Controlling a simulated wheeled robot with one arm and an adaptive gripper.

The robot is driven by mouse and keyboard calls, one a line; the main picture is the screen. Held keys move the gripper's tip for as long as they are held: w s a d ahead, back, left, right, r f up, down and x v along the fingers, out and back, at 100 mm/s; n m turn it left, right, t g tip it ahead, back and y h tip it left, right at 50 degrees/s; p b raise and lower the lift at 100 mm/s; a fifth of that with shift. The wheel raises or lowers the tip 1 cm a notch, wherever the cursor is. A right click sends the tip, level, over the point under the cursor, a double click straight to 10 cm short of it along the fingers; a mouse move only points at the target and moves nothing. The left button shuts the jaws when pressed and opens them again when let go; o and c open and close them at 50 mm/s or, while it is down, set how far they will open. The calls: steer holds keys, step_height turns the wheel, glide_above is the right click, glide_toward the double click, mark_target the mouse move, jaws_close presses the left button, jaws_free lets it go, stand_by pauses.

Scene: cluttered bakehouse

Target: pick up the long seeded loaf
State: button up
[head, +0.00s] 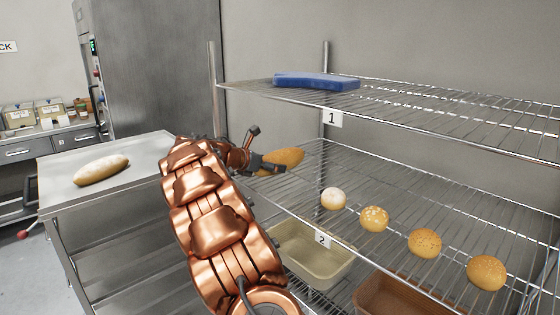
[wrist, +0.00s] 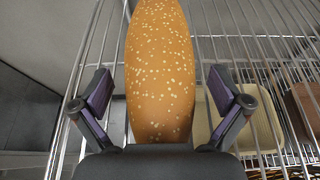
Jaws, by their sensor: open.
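The long seeded loaf (head: 284,158) lies on the wire shelf labelled 2, at its left end in the head view. In the wrist view the loaf (wrist: 160,70) is golden brown with pale seeds and runs lengthwise up the picture. My gripper (wrist: 161,92) is open, with one finger on each side of the loaf's near end and a gap showing on both sides. In the head view my gripper (head: 268,163) is at the loaf's left end, and my arm hides part of the shelf's left side.
Several round rolls (head: 375,218) sit in a row along the same shelf. A blue folded item (head: 316,82) lies on the upper shelf (head: 440,117). A beige bin (head: 312,255) and a brown bin (head: 392,298) are below. A pale loaf (head: 102,169) rests on the steel table (head: 75,194) at left.

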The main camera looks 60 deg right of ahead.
steer(key=shift+d+f, duration=0.1)
steer(key=shift+d, duration=0.15)
steer(key=c, duration=0.9)
steer(key=shift+c, duration=0.2)
